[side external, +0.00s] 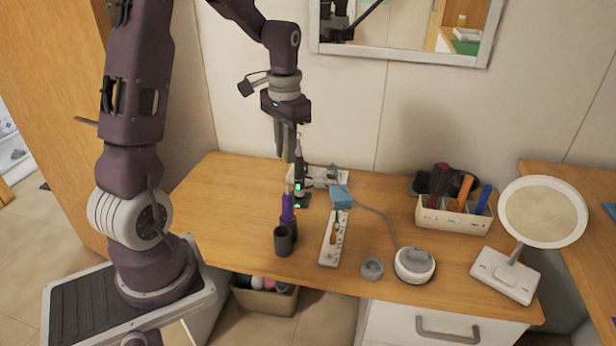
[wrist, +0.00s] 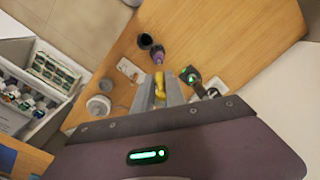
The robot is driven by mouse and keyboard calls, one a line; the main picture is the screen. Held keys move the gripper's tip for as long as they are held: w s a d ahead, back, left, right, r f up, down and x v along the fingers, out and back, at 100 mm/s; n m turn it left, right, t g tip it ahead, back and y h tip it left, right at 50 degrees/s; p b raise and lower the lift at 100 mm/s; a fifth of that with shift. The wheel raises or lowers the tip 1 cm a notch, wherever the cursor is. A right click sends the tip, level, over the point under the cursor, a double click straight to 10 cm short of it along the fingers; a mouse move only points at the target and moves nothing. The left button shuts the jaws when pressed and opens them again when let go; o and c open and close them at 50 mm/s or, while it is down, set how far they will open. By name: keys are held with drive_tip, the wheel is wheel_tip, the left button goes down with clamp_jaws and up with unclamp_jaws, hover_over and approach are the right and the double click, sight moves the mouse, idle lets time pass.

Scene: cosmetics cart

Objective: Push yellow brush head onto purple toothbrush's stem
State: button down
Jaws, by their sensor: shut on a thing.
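In the wrist view, my gripper's fingers (wrist: 160,80) are shut on the yellow brush head (wrist: 160,86). The purple toothbrush (wrist: 157,52) shows just past the fingertips, with the dark cup (wrist: 145,41) near it. In the side view the brush head is too small to make out clearly. I cannot tell whether it touches the stem.
A black toothbrush with green lights (side external: 300,190) stands close on the right. A white strip (side external: 327,255), a blue block (side external: 340,198), a small grey cup (side external: 372,269) and a white round device (side external: 414,262) are further right. A white organizer (side external: 428,216) and a round mirror (side external: 543,212) stand beyond.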

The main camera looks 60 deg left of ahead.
drive_tip(key=shift+s, duration=0.1)
hover_over(287, 187)
drive_tip(key=shift+f, duration=2.85)
drive_tip(key=shift+m, duration=0.5)
drive_tip(key=shift+f, duration=1.65)
drive_tip(key=c, duration=1.3)
unclamp_jaws()
wheel_tip(287, 187, up, 7)
drive_tip(key=shift+d+r, duration=0.1)
drive_tip(key=shift+d, duration=0.05)
